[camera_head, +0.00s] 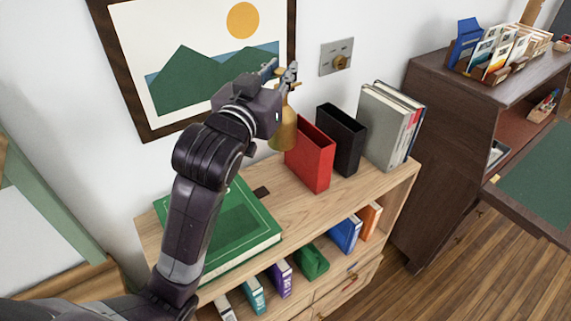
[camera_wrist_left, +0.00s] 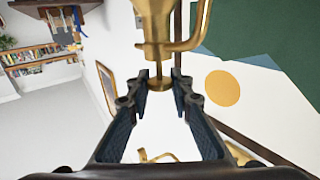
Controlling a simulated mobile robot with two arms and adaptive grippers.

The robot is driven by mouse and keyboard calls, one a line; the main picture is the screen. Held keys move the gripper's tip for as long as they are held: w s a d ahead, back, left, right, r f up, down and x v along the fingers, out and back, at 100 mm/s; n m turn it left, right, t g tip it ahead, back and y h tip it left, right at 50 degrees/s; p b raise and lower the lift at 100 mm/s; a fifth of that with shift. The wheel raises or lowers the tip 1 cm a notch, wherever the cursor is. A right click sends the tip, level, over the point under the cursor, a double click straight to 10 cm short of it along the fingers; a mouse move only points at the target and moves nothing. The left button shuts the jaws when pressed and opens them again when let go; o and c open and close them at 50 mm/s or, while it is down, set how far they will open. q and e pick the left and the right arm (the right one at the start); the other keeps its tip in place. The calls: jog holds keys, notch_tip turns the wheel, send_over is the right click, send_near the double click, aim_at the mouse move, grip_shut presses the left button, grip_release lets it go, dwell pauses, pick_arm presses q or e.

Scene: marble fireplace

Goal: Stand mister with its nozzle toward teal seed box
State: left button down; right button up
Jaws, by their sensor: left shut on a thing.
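The brass mister (camera_head: 284,133) hangs or stands upright over the back of the wooden shelf top, left of a red holder. I cannot tell whether its base touches the wood. My left gripper (camera_head: 280,77) is shut on its upper part, hiding much of the top. In the left wrist view the mister (camera_wrist_left: 157,22) fills the top centre, its narrow brass part between the fingertips (camera_wrist_left: 160,82). Which way its nozzle points is unclear. A teal upright item (camera_head: 255,294) sits in the lower shelf; I cannot tell whether it is the seed box. My right gripper is out of view.
On the shelf top (camera_head: 268,208) stand a red holder (camera_head: 311,157), a black holder (camera_head: 342,137) and grey books (camera_head: 385,127). A large green book (camera_head: 236,233) lies in front-left. A blue box (camera_head: 465,43) and a card rack stand on the dark desk. A framed picture hangs behind.

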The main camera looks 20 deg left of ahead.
aim_at(281, 143)
pick_arm(q)
notch_tip(281, 143, down, 18)
jog(key=shift+r+b, duration=0.25)
jog(key=shift+b, duration=0.25)
jog(key=shift+f, duration=0.15)
jog(key=c, duration=1.8)
grip_release()
jog(key=shift+o, duration=0.3)
